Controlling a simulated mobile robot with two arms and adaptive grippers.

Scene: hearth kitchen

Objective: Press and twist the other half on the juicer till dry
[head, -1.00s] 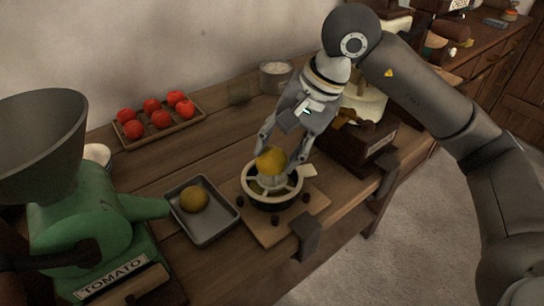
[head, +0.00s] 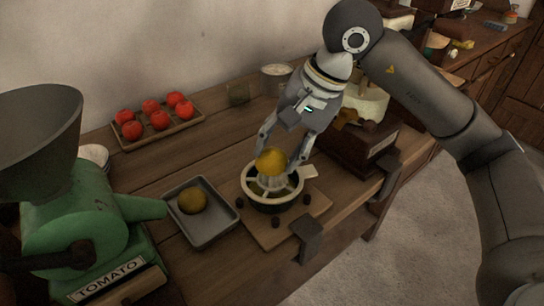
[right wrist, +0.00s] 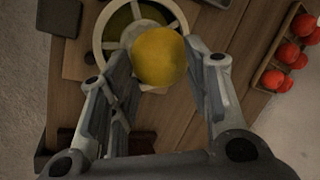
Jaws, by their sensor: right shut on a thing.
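The yellow citrus half (head: 271,161) sits on top of the juicer's pale reamer in the head view. The juicer (head: 247,183) has a white spoked rim and a dark bowl, with yellowish juice visible between the spokes. My right gripper (head: 281,158) reaches down from above and is shut on the half, one finger on each side. In the right wrist view the half (right wrist: 159,56) is between the fingers, over the juicer's white rim (right wrist: 100,44). My left gripper is not in view.
The juicer stands on a wooden board (head: 262,235) with several small dark feet or knobs around it. A green tomato mill (head: 75,215) stands at left. A tray of tomatoes (head: 195,121) is behind. A dark wooden box (head: 350,150) stands close right of the gripper.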

